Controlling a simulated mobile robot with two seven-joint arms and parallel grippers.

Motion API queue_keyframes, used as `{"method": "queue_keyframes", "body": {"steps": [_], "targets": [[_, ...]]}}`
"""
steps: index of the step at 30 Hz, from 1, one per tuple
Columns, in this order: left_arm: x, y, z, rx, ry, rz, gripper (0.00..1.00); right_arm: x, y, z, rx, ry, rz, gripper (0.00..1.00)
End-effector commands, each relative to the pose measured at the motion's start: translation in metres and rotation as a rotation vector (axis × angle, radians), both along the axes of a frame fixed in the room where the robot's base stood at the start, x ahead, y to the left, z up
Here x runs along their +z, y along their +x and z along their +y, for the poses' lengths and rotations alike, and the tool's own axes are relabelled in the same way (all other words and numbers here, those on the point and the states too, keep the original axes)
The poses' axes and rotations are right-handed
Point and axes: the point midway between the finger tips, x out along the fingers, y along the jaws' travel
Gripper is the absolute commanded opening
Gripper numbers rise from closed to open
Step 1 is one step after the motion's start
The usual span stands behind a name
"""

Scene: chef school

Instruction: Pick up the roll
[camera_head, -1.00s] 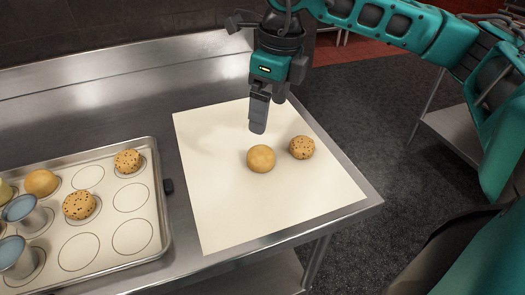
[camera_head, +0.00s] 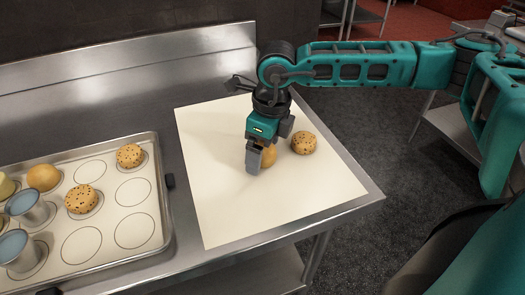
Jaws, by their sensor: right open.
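A plain golden roll (camera_head: 269,156) sits on the cream mat (camera_head: 222,215). It is partly hidden behind my right gripper (camera_head: 254,168), which is lowered over it with its fingers pointing down. The gripper is open; only its near finger shows clearly, on the near left side of the roll, and whether it touches cannot be told. A seeded roll (camera_head: 304,143) sits on the mat just to the right, apart from the gripper. My left gripper is not clearly in view.
A baking tray (camera_head: 163,208) with printed circles stands at the left. It holds a plain roll (camera_head: 43,177), seeded rolls (camera_head: 130,155) and (camera_head: 81,199), and metal cups (camera_head: 28,207). The mat's front half is clear. The steel table's edge (camera_head: 366,190) runs along the right.

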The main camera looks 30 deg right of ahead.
Motion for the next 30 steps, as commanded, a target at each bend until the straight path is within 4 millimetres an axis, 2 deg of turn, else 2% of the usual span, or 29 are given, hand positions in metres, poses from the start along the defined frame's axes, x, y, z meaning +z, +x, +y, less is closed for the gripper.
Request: {"method": "queue_keyframes", "body": {"steps": [5, 23, 30], "targets": [[-0.0001, -0.0003, 0.0, 0.0, 0.0, 0.001, 0.43, 0.0001, 0.0, 0.0001, 0.0, 0.0, 0.0, 0.92], [-0.0009, -0.002, -0.0004, -0.001, 0.0, 0.004, 0.43, 0.0006, 0.0, 0.0001, 0.0, 0.0, 0.0, 0.34], [-0.0008, -0.0019, -0.0004, -0.002, 0.0, 0.004, 0.43, 0.0011, 0.0001, 0.0001, 0.0, 0.001, -0.001, 0.33]]}}
